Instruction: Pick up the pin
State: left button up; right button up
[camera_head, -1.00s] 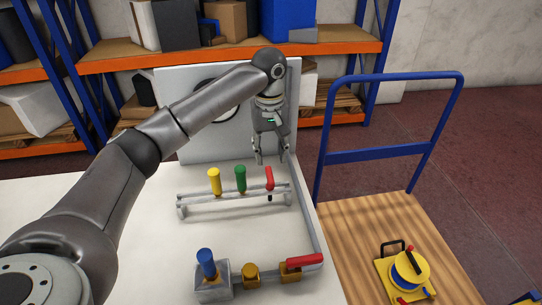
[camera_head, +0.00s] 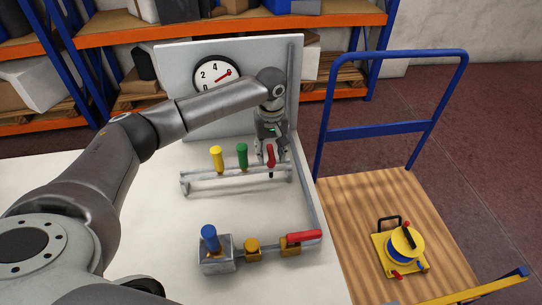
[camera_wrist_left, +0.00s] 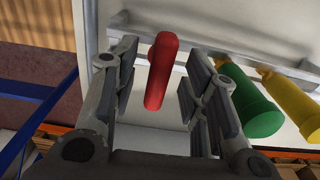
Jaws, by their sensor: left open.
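The red pin (camera_head: 271,154) stands at the right end of a grey rack (camera_head: 228,179), beside a green pin (camera_head: 242,155) and a yellow pin (camera_head: 216,158). My left gripper (camera_head: 270,156) is open at the red pin. In the left wrist view the red pin (camera_wrist_left: 161,72) lies between the two open fingers (camera_wrist_left: 153,95), with gaps showing on both sides. The green pin (camera_wrist_left: 250,103) and yellow pin (camera_wrist_left: 292,100) are just outside the right finger there. A blue pin (camera_head: 209,237) stands in a metal block at the front. My right gripper is not in view.
A pipe with brass fittings (camera_head: 252,246) and a red lever (camera_head: 302,237) runs along the table front. A gauge (camera_head: 215,84) is on the upright panel behind. A wooden cart (camera_head: 385,215) with a blue handle and yellow reel stands right.

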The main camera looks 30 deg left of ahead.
pick_arm(q)
jog(key=shift+f, duration=0.2)
grip_shut()
jog(key=shift+r, duration=0.15)
